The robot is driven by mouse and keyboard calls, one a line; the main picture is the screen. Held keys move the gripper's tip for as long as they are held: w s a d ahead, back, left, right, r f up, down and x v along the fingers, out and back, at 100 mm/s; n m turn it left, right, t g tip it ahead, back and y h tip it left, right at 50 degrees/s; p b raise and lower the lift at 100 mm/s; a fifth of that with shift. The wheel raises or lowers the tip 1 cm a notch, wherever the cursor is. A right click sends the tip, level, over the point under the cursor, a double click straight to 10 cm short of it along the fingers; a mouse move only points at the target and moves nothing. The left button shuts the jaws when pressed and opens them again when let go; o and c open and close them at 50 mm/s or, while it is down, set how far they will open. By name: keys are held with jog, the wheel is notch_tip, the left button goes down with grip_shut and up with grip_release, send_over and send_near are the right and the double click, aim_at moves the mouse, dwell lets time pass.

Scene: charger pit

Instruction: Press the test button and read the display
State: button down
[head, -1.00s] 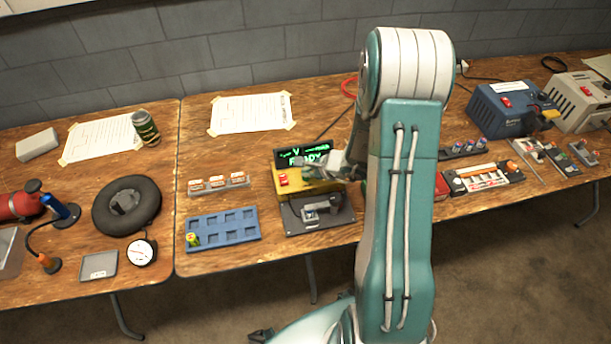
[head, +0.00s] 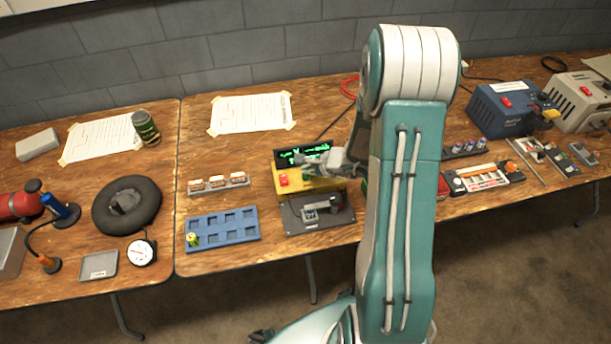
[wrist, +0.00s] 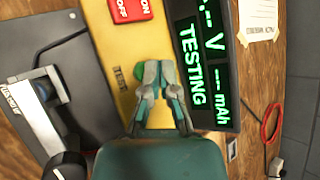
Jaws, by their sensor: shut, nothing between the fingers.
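The yellow tester (head: 290,178) stands on the wooden bench in the head view, and its yellow face (wrist: 112,48) fills the middle of the wrist view. A green test button (wrist: 139,71) shows partly beside my fingertips, which cover the rest of it. The dark display (wrist: 207,70) reads "TESTING" in green, with dashes before "V" and "mAh". The display (head: 303,155) is small and partly hidden in the head view. My gripper (wrist: 158,72) is shut and empty, its tips at the button. I cannot tell how hard they touch.
A red ON/OFF switch (wrist: 130,8) sits near the button on the tester. A black cradle plate (head: 318,214) lies in front of it. A blue slotted tray (head: 222,228) holds one cell at its left corner. A red cable (wrist: 271,124) lies behind the display.

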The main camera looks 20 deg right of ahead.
aim_at(307, 176)
jog(key=shift+r, duration=0.15)
jog(key=shift+r, duration=2.45)
